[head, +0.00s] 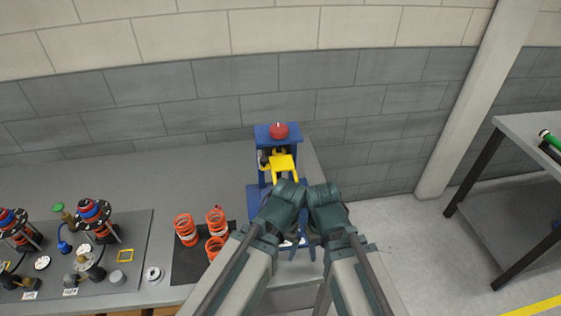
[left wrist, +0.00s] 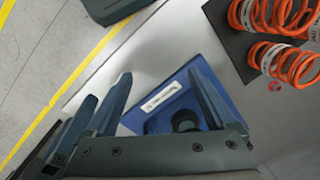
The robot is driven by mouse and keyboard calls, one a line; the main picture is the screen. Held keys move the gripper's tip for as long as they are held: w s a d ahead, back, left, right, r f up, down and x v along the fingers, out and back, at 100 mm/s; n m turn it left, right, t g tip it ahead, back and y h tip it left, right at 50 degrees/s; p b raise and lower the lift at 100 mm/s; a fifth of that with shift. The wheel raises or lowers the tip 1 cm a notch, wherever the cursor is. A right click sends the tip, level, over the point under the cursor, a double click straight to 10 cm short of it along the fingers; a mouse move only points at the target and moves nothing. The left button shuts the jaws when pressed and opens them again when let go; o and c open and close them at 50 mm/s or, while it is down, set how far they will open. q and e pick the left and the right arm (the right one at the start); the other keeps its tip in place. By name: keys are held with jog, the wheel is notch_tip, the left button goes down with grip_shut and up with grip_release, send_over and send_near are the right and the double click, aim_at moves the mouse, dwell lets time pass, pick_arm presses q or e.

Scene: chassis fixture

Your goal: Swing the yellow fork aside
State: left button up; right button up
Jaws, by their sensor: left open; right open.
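The yellow fork (head: 282,166) sits on the blue chassis fixture (head: 264,176), below a red knob (head: 279,131) on the fixture's top, in the head view. My two arms reach in from the bottom, and their wrists cover the fixture's near part. My right gripper (head: 309,243) is mostly hidden under the wrists and is open, nearer to me than the fork. My left gripper (left wrist: 165,92) is open over the blue base (left wrist: 180,100), with a white label and a dark round part between its fingers. The fork is not in the left wrist view. Neither gripper touches the fork.
Orange springs (head: 186,229) stand on a dark mat (head: 185,268) left of the fixture. A grey board (head: 135,225) with shock-absorber parts lies further left. A grey wall is behind. Another table (head: 520,125) stands at the right, across open floor.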

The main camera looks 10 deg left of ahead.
pick_arm(q)
jog(key=shift+n+h, duration=0.3)
jog(key=shift+n, duration=0.6)
jog(key=w+a+r+p, duration=0.1)
jog(key=r+p, duration=0.2)
jog(key=w+a+r+p, duration=0.1)
jog(key=a+r+p, duration=0.1)
jog(key=r+p, duration=0.2)
jog(key=w+a+r+p, duration=0.1)
jog(key=a+r+p, duration=0.1)
jog(key=r+p, duration=0.2)
jog(key=shift+w+r, duration=0.15)
jog(key=c, duration=1.2)
jog(key=shift+n+t+h, duration=0.4)
jog(key=shift+n+h, duration=0.2)
jog(key=w+a+r+p, duration=0.1)
jog(key=r+p, duration=0.1)
jog(key=w+a+r+p, duration=0.1)
jog(key=a+r+p, duration=0.1)
jog(key=w+a+r+p, duration=0.1)
jog(key=r+p, duration=0.2)
jog(key=shift+w+a, duration=0.3)
jog(key=shift+a, duration=0.1)
grip_shut()
jog(key=w+a+r+m+t+h+p, duration=0.1)
jog(key=w+a+r+h, duration=0.4)
jog(key=w+a, duration=0.5)
jog(key=shift+w+r+m+t+h, duration=0.2)
jog(key=shift+w+m+t+h, duration=0.25)
jog(key=shift+m+t, duration=0.4)
